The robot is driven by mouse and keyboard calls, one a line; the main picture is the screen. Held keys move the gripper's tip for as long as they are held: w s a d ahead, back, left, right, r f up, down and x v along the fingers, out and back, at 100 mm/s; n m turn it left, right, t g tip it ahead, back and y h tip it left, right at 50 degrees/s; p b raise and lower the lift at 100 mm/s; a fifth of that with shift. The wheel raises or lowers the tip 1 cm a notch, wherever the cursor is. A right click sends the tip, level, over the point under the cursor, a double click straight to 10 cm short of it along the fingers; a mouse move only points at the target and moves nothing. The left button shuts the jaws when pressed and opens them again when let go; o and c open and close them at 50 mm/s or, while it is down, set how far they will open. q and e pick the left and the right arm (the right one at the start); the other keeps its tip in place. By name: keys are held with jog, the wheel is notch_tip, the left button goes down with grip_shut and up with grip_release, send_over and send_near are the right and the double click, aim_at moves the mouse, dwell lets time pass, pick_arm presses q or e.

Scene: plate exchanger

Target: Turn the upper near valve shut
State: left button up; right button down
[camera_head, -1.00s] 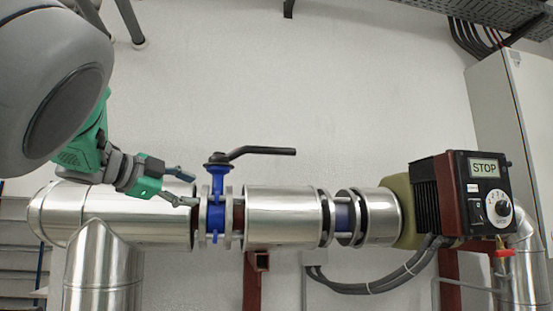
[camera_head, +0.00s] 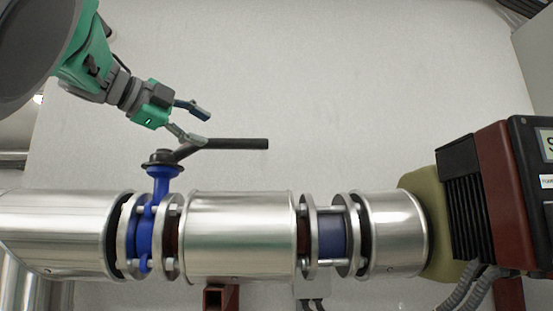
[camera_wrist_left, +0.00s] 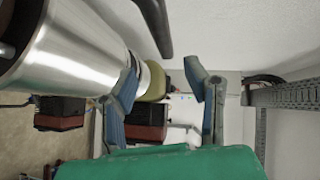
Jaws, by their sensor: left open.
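The valve has a blue body (camera_head: 161,184) on the silver pipe and a black lever handle (camera_head: 238,144) that points right, along the pipe. My left gripper (camera_head: 201,125) is open and empty. In the head view it is just above the handle, its lower finger overlapping the handle's cranked part near the stem; I cannot tell whether they touch. In the left wrist view, the two blue-grey fingers (camera_wrist_left: 166,82) are spread apart, and the dark handle (camera_wrist_left: 155,25) shows at the top, outside the gap. My right gripper is not in view.
The silver pipe (camera_head: 240,234) runs across below the handle, with bolted flanges (camera_head: 346,235). A black and red actuator box (camera_head: 492,190) stands at the right. The pale wall (camera_head: 370,90) is behind. Space above the pipe right of the gripper is clear.

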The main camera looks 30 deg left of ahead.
aim_at(235, 142)
pick_arm(q)
jog(key=p+x, duration=0.2)
jog(key=x, duration=0.8)
jog(key=shift+w+a+p, duration=0.1)
jog(key=shift+w+p, duration=0.25)
jog(key=shift+w+d+r, duration=0.1)
jog(key=shift+w+d, duration=0.3)
jog(key=shift+d, duration=0.15)
jog(key=shift+w, duration=0.3)
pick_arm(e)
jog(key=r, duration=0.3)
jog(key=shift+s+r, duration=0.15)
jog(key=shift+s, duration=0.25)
pick_arm(q)
jog(key=shift+a, duration=0.2)
grip_shut()
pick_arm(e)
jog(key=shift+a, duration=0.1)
